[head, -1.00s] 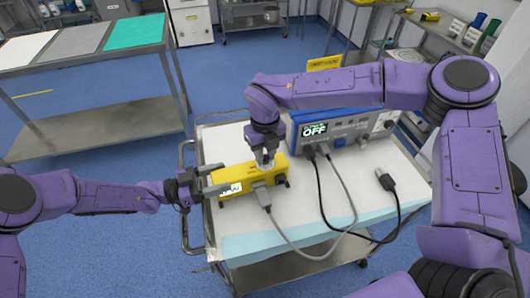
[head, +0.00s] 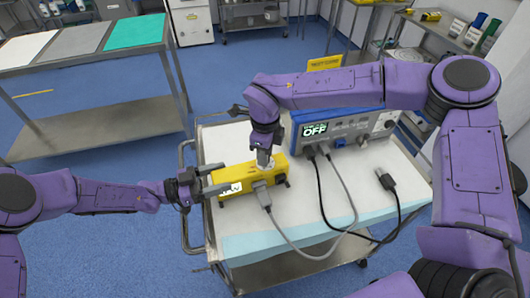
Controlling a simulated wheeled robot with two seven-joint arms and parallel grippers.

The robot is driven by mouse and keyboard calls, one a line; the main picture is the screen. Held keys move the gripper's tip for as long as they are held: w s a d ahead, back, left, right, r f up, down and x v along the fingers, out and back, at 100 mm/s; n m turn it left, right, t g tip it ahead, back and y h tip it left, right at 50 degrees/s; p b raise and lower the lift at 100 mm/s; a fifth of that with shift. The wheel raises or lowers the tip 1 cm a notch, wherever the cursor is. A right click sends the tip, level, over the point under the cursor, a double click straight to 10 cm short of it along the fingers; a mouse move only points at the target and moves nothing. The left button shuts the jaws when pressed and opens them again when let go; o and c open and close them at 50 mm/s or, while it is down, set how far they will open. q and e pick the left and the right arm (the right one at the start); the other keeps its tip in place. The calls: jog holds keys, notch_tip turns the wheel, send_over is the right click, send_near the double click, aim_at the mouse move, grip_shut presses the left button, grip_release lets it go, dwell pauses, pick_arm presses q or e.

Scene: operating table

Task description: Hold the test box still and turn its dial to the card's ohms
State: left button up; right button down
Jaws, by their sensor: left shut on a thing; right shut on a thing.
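The yellow test box (head: 236,178) lies on the cart top, with a small lit display on its left part that is too small to read. My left gripper (head: 207,188) is shut on the left end of the test box. My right gripper (head: 264,160) points down over the box's right part and is shut on the dial, which the fingers largely hide. A yellow card (head: 325,63) stands behind the blue unit; its writing is too small to read and my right arm covers part of it.
A blue unit (head: 345,128) reading OFF stands at the back of the cart (head: 300,215). A grey cable (head: 330,238) runs from the box to it. A black cable with a loose plug (head: 387,181) lies to the right. A steel table (head: 80,65) stands at the left.

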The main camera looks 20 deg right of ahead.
jog(key=shift+n, duration=0.3)
dwell(0.4)
jog(key=c, duration=0.9)
grip_release()
jog(key=shift+o, duration=0.2)
notch_tip(320, 180, up, 12)
pick_arm(q)
jog(key=o, duration=1.4)
jog(key=shift+c, duration=0.2)
